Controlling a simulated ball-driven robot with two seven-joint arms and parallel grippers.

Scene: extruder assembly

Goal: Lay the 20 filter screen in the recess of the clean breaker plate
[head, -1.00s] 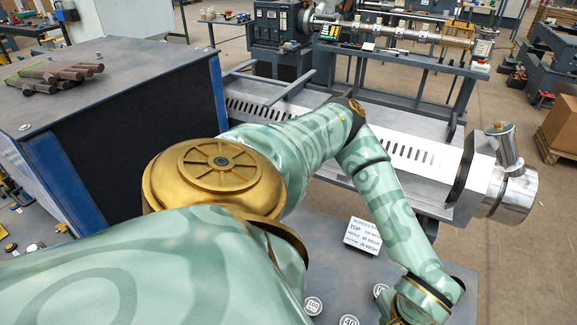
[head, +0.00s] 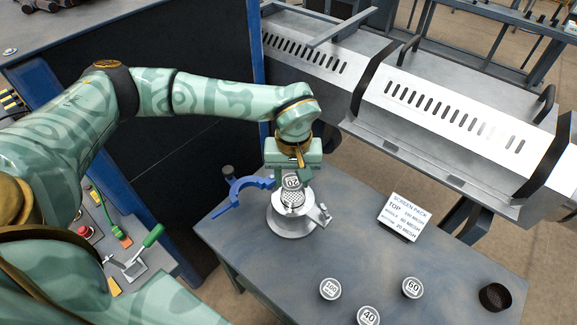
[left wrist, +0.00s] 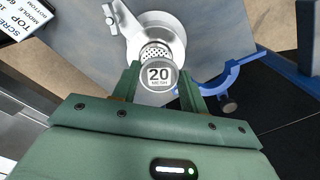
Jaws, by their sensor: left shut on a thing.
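The 20 filter screen (head: 291,182) is a small round disc with a white label reading 20. My left gripper (head: 291,178) is shut on it. In the left wrist view the screen (left wrist: 158,76) sits between the two green fingers (left wrist: 158,85). The clean breaker plate (head: 292,198) is a perforated disc on a round metal holder (head: 291,222). It also shows in the left wrist view (left wrist: 156,50), partly hidden behind the screen. The screen is over the plate's near edge in that view; the gap between them is hard to judge. My right gripper is not in view.
Discs labelled 100 (head: 330,289), 40 (head: 368,316) and 60 (head: 412,287) lie on the grey table (head: 300,270). A dark ring (head: 495,297) is at its right end. A screen pack sign (head: 404,216) stands behind. A blue curved tool (head: 240,190) is left of the holder.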

